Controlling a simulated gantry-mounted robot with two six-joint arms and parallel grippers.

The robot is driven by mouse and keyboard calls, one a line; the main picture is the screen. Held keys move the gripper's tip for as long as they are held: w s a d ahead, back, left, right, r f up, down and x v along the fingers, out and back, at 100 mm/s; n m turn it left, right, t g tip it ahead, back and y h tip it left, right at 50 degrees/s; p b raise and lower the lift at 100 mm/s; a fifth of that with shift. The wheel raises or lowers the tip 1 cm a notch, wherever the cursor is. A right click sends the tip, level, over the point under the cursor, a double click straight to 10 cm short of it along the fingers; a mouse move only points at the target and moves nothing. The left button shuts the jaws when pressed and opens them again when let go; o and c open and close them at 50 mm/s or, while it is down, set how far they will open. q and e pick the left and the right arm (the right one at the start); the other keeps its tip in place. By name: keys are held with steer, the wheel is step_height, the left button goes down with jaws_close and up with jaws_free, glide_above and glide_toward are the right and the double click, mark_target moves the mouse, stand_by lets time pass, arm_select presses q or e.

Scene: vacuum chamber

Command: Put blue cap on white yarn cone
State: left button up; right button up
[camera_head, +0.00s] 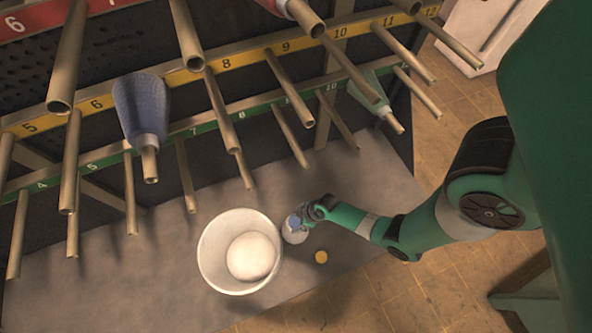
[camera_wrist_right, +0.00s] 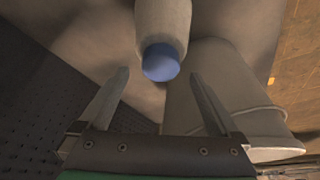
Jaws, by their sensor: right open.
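The white yarn cone (camera_head: 293,237) stands on the grey surface, close to the right side of the white bucket. The blue cap (camera_head: 294,221) shows on its upper end. In the right wrist view the blue cap (camera_wrist_right: 160,63) covers the narrow end of the white cone (camera_wrist_right: 163,25). My right gripper (camera_head: 309,214) is right beside the cone's top. In the wrist view its two fingers are spread, with the cap showing between and beyond the tips and nothing gripped. My left gripper is not in view.
The white bucket (camera_head: 209,258) holds a round white thing (camera_head: 251,256). A yellow disc (camera_head: 321,257) lies right of the cone. A rack of numbered pegs (camera_head: 235,55) fills the upper left, carrying a blue-grey cone (camera_head: 142,105) and a pale green cone (camera_head: 371,92).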

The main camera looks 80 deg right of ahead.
steer(key=p+v, duration=0.4)
steer(key=v, duration=0.5)
steer(key=shift+r+p, duration=0.3)
steer(key=shift+p, duration=0.1)
